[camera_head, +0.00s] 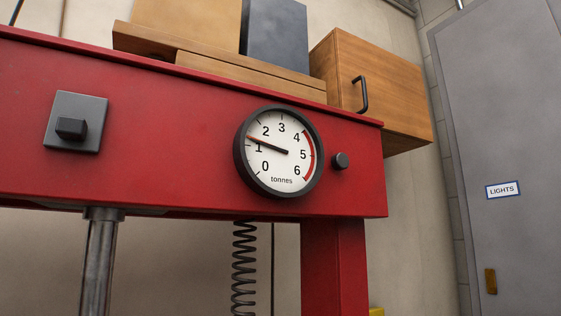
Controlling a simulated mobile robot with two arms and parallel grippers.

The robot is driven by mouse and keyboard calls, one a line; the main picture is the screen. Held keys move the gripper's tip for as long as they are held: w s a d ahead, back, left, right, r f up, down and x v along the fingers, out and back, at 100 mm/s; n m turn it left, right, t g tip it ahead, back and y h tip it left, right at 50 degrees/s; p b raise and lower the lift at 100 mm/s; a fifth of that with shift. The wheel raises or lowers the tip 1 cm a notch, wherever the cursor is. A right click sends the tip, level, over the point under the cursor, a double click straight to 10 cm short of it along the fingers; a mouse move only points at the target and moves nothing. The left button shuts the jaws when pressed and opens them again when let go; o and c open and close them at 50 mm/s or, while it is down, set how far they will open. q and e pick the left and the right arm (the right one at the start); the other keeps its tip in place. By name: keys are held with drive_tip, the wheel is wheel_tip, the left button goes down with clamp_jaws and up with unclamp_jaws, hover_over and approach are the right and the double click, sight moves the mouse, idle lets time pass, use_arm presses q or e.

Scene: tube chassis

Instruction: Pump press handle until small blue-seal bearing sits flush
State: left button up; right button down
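The red press frame (190,122) fills the left and middle of the head view, seen from below. A round black-rimmed gauge (280,174) marked "tonnes" sits on its crossbeam. The needle points a little above 1; the red band lies along the high end of the scale. A steel rod (99,262) hangs below the beam at the left. A dark coil spring (243,270) hangs right of it. The blue-seal bearing and the pump handle are not in this view. Neither of my grippers shows.
A grey plate with a black knob (72,129) and a small black knob (341,160) stick out from the beam. Wooden boards and a wooden cabinet (375,85) are above and behind. A grey door (500,120) labelled "LIGHTS" stands at the right.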

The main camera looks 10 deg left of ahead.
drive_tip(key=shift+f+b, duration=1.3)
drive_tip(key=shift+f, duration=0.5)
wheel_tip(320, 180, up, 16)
drive_tip(key=p, duration=1.3)
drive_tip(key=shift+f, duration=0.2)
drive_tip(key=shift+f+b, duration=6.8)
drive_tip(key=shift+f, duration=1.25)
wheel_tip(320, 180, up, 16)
drive_tip(key=p, duration=1.3)
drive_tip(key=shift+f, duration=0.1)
